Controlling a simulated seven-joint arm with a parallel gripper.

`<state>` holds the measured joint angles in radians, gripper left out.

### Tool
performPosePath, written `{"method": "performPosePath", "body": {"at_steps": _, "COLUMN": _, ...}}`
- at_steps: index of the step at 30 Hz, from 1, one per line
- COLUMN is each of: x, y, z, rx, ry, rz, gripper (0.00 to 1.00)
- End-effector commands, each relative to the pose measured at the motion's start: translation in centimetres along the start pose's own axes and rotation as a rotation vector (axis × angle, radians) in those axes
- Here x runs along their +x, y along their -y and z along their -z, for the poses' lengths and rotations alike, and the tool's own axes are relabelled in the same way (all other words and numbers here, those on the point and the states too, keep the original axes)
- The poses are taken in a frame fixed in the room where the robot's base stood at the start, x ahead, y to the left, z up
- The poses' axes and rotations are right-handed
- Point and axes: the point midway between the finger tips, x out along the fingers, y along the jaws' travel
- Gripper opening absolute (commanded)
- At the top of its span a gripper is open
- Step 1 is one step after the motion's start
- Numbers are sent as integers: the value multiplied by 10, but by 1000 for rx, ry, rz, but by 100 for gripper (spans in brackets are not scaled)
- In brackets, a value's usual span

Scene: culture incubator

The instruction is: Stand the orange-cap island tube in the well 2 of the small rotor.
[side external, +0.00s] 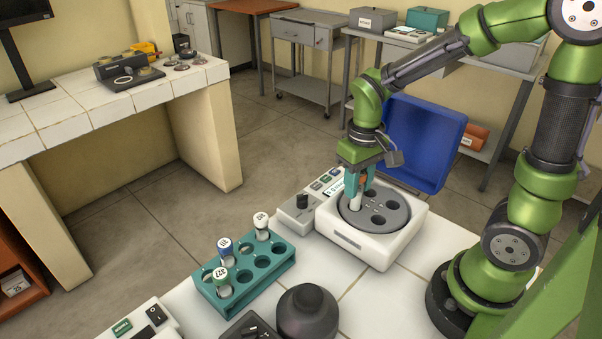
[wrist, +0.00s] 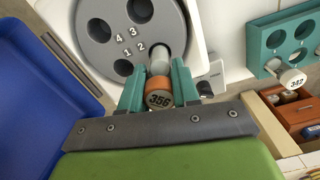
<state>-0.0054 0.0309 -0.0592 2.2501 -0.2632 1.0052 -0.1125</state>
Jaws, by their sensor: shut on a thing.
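The orange-cap tube (wrist: 159,86), marked 356 on its cap, is held upright between the teal fingers of my gripper (wrist: 158,88). Its pale body also shows below the fingers in the side view (side external: 355,202). The small rotor (side external: 381,222) is a grey disc with several wells, numbered 1 to 4 in the wrist view (wrist: 100,54). The tube's lower end is at the well beside the number 2, largely covering it. I cannot tell how far it is inside. The wells by 1, 3 and 4 look empty.
The white centrifuge body (side external: 370,248) surrounds the rotor. A teal rack (side external: 244,274) to its left holds white-, blue- and green-capped tubes. A blue bin (side external: 424,140) is behind my gripper.

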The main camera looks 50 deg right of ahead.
Motion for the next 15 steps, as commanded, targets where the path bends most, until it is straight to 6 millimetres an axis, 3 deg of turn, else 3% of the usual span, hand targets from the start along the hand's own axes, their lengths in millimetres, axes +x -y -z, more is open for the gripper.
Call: {"method": "performPosePath", "body": {"at_steps": 15, "x": 18, "y": 0, "z": 0, "rx": 1, "ry": 1, "rz": 0, "gripper": 1}}
